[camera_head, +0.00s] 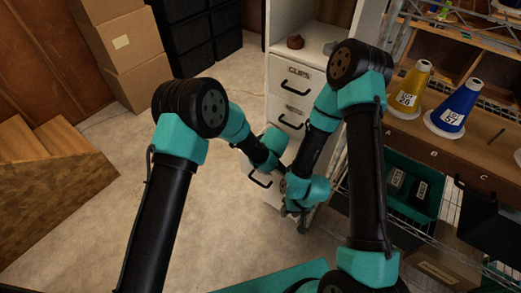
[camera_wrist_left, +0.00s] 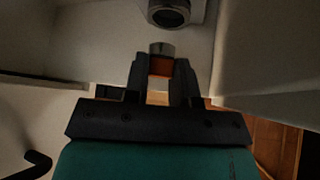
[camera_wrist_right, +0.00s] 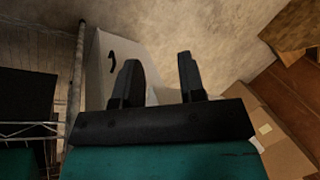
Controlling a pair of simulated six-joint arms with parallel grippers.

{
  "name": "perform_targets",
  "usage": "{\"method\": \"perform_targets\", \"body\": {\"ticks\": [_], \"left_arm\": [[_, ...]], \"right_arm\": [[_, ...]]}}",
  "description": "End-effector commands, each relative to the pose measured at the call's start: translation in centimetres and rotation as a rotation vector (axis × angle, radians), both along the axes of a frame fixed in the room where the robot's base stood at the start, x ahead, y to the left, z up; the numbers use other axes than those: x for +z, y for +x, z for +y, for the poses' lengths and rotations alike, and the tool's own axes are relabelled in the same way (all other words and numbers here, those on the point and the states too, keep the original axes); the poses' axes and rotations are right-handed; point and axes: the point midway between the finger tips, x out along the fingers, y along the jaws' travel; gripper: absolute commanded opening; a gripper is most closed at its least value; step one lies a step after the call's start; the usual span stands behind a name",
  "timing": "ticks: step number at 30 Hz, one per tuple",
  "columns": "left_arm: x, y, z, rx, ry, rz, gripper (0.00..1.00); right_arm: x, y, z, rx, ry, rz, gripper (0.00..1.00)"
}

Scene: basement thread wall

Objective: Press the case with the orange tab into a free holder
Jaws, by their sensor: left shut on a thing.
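The case with the orange tab (camera_wrist_left: 160,67) is between the fingers of my left gripper (camera_wrist_left: 161,75) in the left wrist view. Its orange part shows between the jaws and a grey end sticks out beyond them. A dark round-mouthed holder (camera_wrist_left: 168,13) shows just beyond the case, at the top of that view. A small gap seems to lie between them. In the head view my left gripper's fingers and the case are hidden by the arms near the cabinet. My right gripper (camera_wrist_right: 157,72) is open and empty, low beside the cabinet.
The white drawer cabinet (camera_head: 290,75) has dark handles; pale panels close in around my left gripper. A wire shelf with a yellow cone (camera_head: 412,88), a blue cone (camera_head: 455,108) and a green bin (camera_head: 415,190) stands right. Cardboard boxes (camera_head: 122,45) stand back left. The floor (camera_head: 110,215) is clear.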

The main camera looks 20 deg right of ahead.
Motion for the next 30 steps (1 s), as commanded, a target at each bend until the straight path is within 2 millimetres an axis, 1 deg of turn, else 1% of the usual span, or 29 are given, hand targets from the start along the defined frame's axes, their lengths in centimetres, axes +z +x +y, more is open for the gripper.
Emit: {"method": "perform_targets", "body": {"ticks": [1, 24, 25, 30], "left_arm": [[-3.24, -1.33, 1.31, 0.014, 0.018, 0.056, 0.03], [-3.4, -1.55, 1.43, 0.014, 0.018, 0.056, 0.03], [-3.4, -1.55, 1.43, 0.014, 0.018, 0.056, 0.26], [-3.4, -1.55, 1.43, 0.014, 0.018, 0.056, 0.43]], "right_arm": [[0.0, 0.0, 0.0, 0.0, 0.0, 0.0, 0.37], [0.0, 0.0, 0.0, 0.0, 0.0, 0.0, 0.37], [0.0, 0.0, 0.0, 0.0, 0.0, 0.0, 0.37], [0.0, 0.0, 0.0, 0.0, 0.0, 0.0, 0.37]]}}
